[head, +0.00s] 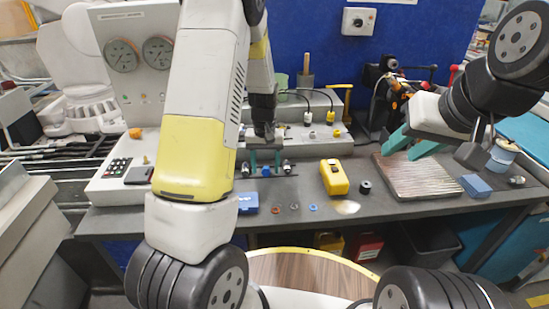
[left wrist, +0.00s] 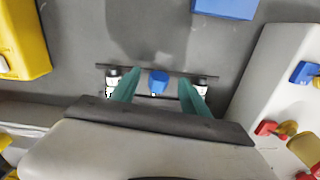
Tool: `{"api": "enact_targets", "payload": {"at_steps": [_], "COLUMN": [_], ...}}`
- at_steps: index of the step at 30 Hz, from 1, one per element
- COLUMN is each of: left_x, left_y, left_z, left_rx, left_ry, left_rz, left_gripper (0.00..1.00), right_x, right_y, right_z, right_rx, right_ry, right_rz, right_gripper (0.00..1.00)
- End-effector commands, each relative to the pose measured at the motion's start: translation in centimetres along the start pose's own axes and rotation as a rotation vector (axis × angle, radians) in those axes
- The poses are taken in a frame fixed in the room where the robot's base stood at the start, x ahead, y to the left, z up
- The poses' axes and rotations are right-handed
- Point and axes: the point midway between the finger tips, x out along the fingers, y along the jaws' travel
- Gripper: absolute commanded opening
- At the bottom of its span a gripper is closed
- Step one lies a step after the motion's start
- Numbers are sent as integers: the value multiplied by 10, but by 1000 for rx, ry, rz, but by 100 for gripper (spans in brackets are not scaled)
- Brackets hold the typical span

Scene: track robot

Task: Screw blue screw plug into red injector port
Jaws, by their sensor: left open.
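A small blue plug (left wrist: 158,80), likely the screw plug, sits at the middle of a dark rack strip between two silver-white fittings. It also shows in the head view (head: 266,171). My left gripper (left wrist: 158,95) is open with its teal fingers on either side of the plug, apart from it; depth is hard to judge. In the head view my left gripper (head: 265,160) is over the rack. My right gripper (head: 411,148) looks open, its teal fingers spread and empty near a ribbed mat. Red fittings (left wrist: 270,128) show on a white housing in the left wrist view; I cannot tell which is the injector port.
A yellow box-shaped device (head: 335,177) and a black round part (head: 366,187) stand right of the rack. A blue box (head: 248,203) and small rings (head: 294,206) lie near the front edge. A white gauge panel (head: 140,70) stands left. The ribbed mat (head: 420,177) lies right.

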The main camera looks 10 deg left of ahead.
Motion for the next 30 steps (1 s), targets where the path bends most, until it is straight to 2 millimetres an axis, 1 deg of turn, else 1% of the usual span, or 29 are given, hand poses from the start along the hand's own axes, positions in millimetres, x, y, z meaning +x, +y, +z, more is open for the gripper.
{"api": "enact_targets", "payload": {"at_steps": [1, 4, 11, 12, 14, 15, 19, 20, 30], "left_x": [6, 13, 13, 13, 13, 13, 13, 13, 11], "left_y": [0, 0, 0, 0, 0, 0, 0, 0, 1], "left_z": [0, 0, 0, 0, 0, 0, 0, 0, 0], "left_rx": [-1, 0, 1, 1, 1, 1, 1, 1, 1], "left_ry": [-1, 0, 1, 1, 1, 1, 1, 1, 2], "left_rz": [0, 0, 1, 1, 1, 1, 1, 1, 1], "left_gripper": [54, 54, 54, 46, 35, 27, 1, 0, 0], "right_x": [0, 0, 0, 0, 0, 0, 0, 0, 0], "right_y": [0, 0, 0, 0, 0, 0, 0, 0, 0], "right_z": [0, 0, 0, 0, 0, 0, 0, 0, 0], "right_rx": [0, 0, 0, 0, 0, 0, 0, 0, 0], "right_ry": [0, 0, 0, 0, 0, 0, 0, 0, 0], "right_rz": [0, 0, 0, 0, 0, 0, 0, 0, 0], "right_gripper": [36, 36, 36, 36, 36, 36, 36, 36, 36]}}
